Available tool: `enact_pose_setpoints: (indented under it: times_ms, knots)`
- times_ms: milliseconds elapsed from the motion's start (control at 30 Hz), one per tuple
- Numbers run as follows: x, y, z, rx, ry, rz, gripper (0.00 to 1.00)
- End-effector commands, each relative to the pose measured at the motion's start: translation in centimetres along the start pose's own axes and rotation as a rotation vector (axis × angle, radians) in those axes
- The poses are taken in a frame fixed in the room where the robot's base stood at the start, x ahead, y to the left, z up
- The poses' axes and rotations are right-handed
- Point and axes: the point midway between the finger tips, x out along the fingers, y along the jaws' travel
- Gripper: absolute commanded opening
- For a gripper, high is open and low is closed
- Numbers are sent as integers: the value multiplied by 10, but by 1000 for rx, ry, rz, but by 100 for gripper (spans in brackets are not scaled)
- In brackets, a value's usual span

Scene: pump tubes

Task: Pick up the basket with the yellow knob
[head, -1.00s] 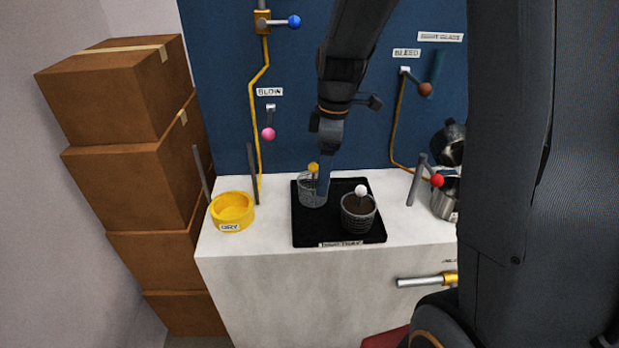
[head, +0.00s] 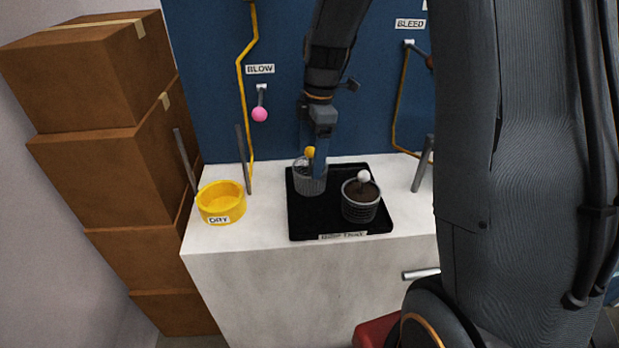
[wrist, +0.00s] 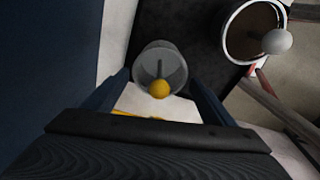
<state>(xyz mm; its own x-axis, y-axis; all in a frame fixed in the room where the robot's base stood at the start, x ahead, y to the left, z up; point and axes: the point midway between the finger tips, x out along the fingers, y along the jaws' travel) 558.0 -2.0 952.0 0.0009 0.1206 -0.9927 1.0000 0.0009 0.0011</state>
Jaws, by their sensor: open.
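The basket with the yellow knob (head: 309,180) is a grey mesh cup standing upright at the back left of the black tray (head: 298,222). Its yellow knob (head: 310,152) sticks up above the rim. My gripper (head: 312,165) is pointed down right at this basket, and one finger hides part of its right side. In the wrist view my gripper (wrist: 165,95) is open, with one finger on each side of the yellow knob (wrist: 159,89). The basket (wrist: 158,62) looks empty but for its centre stem. I cannot tell if a finger touches it.
A second basket with a white knob (head: 360,203), filled with something dark brown, stands front right on the tray. A yellow ring labelled DRY (head: 221,203) sits at left. Grey posts (head: 243,160) rise from the counter. A pink-knobbed lever (head: 260,113) is on the blue wall.

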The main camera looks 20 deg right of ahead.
Motion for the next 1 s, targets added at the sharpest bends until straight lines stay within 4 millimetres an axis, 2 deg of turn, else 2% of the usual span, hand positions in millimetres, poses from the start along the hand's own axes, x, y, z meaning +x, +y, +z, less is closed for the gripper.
enact_pose_setpoints:
  times_ms: [600,900,933,1000]
  knots:
    - [64,0,2,0,0,-2,78]
    - [70,0,3,1,0,-1,78]
    - [70,0,3,1,0,-1,77]
    - [69,0,3,1,0,-1,65]
